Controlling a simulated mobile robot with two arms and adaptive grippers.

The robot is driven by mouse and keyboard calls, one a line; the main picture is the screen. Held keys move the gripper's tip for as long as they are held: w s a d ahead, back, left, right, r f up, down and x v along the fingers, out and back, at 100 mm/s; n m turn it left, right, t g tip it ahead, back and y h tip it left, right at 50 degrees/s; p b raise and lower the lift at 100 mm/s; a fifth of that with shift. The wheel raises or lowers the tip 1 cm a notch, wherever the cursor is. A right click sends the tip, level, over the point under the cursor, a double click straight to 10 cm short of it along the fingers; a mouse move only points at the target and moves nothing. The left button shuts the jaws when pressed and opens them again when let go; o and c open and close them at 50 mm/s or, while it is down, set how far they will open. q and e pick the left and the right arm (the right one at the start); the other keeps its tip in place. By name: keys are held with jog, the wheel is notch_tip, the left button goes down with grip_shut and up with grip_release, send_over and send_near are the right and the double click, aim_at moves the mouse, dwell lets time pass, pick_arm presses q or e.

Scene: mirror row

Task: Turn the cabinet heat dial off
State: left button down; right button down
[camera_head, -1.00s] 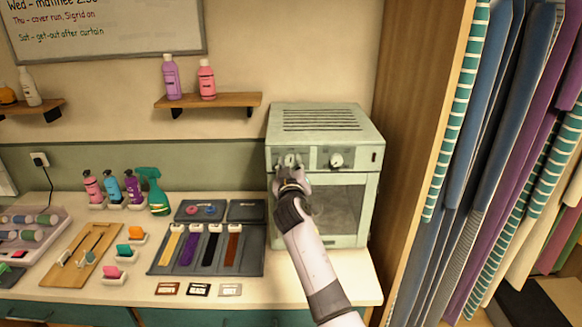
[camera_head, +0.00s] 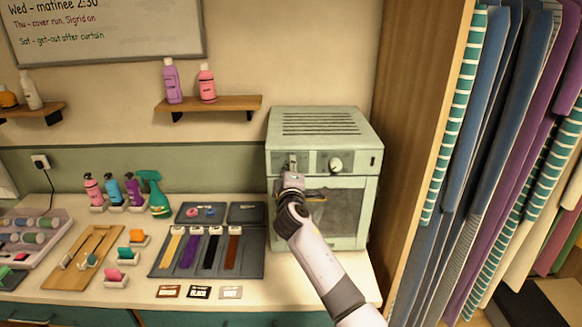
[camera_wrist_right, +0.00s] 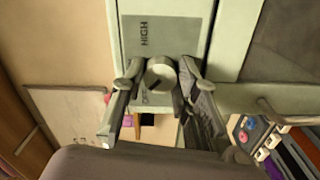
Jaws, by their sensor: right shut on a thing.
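The pale green cabinet (camera_head: 322,122) stands at the back right of the counter. Its heat dial (camera_wrist_right: 160,76) is a round pale knob with a dark mark, seen in the wrist view between the two fingers of my right gripper (camera_wrist_right: 161,82). My right gripper is shut on this dial. A grey plate beside it reads HIGH (camera_wrist_right: 142,36); lettering on the other side of the dial is mostly covered. In the head view my right gripper (camera_head: 291,170) is at the cabinet's upper left panel and hides most of the dial. My left gripper is not in view.
A second knob (camera_head: 336,164) sits on the cabinet's right panel, and a door handle runs below. A wooden partition (camera_head: 420,120) and hanging fabrics (camera_head: 490,180) stand right. A dark mat with colour strips (camera_head: 255,262) lies left of my arm.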

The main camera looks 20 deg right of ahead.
jog(key=shift+a+f+n+p, duration=0.15)
jog(key=shift+n+p, duration=0.15)
jog(key=shift+n, duration=0.8)
jog(key=c, duration=1.7)
grip_release()
jog(key=shift+f, duration=0.1)
jog(key=o, duration=0.4)
jog(key=shift+o, duration=0.4)
jog(key=shift+r, duration=0.2)
jog(key=v, duration=1.2)
